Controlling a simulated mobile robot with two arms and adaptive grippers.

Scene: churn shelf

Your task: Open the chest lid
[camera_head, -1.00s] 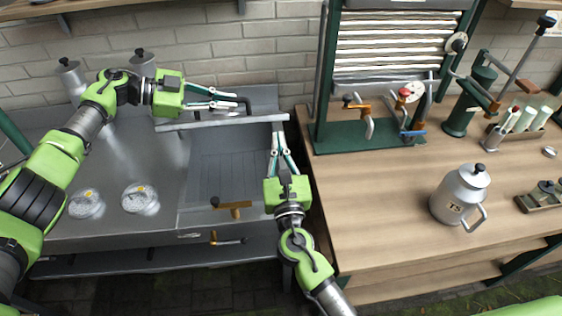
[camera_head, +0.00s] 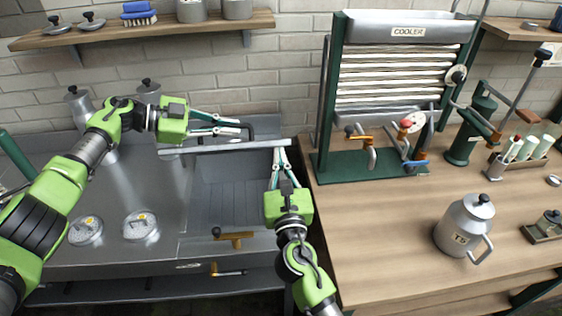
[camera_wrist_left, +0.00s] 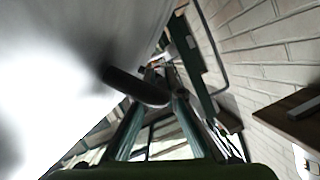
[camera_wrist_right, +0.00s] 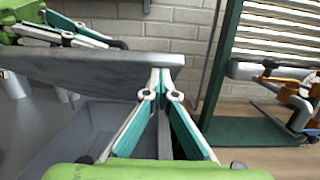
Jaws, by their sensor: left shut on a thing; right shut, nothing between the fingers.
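The chest lid (camera_head: 225,146) is a grey slab seen nearly edge-on, raised above the open grey chest (camera_head: 228,190) in the head view. My left gripper (camera_head: 240,130) is shut on the lid's dark handle (camera_wrist_left: 135,88), above the lid's right part. My right gripper (camera_head: 281,150) is shut and empty, its tips at the lid's right end. In the right wrist view the lid (camera_wrist_right: 95,72) crosses in front of these fingertips, near or touching them; contact is unclear. Part of the chest interior shows below the lid.
A wooden bench (camera_head: 400,215) stands close on the right, with a green cooler stand (camera_head: 365,166) and a metal can (camera_head: 465,228). Two round gauges (camera_head: 139,226) are on the left metal top. A brass tap (camera_head: 234,237) is at the chest front. A wall shelf (camera_head: 150,27) hangs above.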

